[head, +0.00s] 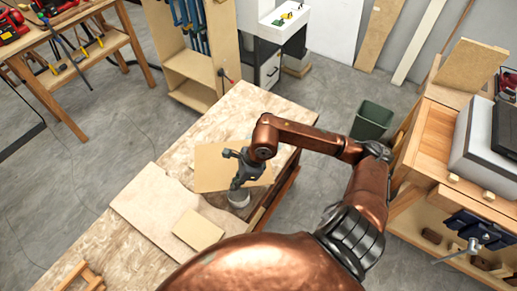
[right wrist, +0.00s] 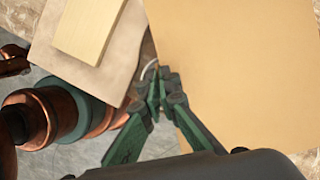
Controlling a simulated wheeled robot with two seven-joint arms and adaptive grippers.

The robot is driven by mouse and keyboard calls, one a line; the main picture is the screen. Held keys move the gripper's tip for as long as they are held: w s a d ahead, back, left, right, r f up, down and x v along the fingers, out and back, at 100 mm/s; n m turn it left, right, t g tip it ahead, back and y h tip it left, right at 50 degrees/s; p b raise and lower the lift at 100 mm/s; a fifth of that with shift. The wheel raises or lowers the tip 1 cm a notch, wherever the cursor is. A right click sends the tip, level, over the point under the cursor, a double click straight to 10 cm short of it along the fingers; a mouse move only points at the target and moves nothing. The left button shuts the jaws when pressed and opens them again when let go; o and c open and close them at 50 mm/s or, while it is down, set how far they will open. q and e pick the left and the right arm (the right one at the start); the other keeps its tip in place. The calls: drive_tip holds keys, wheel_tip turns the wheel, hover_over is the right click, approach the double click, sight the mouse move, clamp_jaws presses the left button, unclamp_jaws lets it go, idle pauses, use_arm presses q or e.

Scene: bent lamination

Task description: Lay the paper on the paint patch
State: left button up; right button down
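A flat tan sheet, which looks like the paper (head: 212,170), is at the table's far right part in the head view. It fills the right of the right wrist view (right wrist: 240,70). My right gripper (head: 233,172) is at this sheet. In the right wrist view its fingertips (right wrist: 161,78) are close together at the sheet's left edge and look shut on it. I cannot tell whether the sheet lies flat or is slightly raised. No paint patch can be told apart clearly. My left gripper is not in view.
A pale sheet with an uneven edge (head: 150,199) lies to the left on the table (head: 100,240). A small light board (head: 198,230) lies on it. A green bin (head: 372,120) stands on the floor. A wooden workbench (head: 436,135) is at the right.

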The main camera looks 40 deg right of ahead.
drive_tip(key=m, duration=0.2)
drive_tip(key=d+r+m+t+h, duration=0.1)
drive_tip(key=shift+r+m, duration=0.1)
drive_tip(key=shift+m, duration=0.3)
drive_tip(key=m, duration=0.1)
drive_tip(key=d+r+m+h, duration=0.1)
drive_tip(key=m, duration=0.1)
drive_tip(key=shift+d+m+t+p, duration=0.25)
drive_tip(key=shift+m+t+p, duration=0.05)
drive_tip(key=shift+t+p, duration=0.1)
drive_tip(key=shift+d+m+h, duration=0.2)
drive_tip(key=shift+m+h, duration=0.1)
drive_tip(key=shift+w+d+f, duration=0.1)
drive_tip(key=shift+w+d, duration=0.1)
drive_tip(key=w+d+f, duration=0.1)
drive_tip(key=w+d, duration=0.1)
drive_tip(key=w+d+f, duration=0.3)
drive_tip(key=w+d, duration=0.1)
drive_tip(key=shift+w+f+p, duration=0.15)
drive_tip(key=shift+w+p, duration=0.2)
drive_tip(key=shift+p, duration=0.05)
drive_tip(key=f, duration=0.1)
drive_tip(key=w+d+f, duration=0.2)
drive_tip(key=f, duration=0.1)
drive_tip(key=shift+w, duration=0.2)
drive_tip(key=shift+w+d+f, duration=0.35)
drive_tip(key=shift+w+f, duration=0.1)
drive_tip(key=shift+f, duration=1.8)
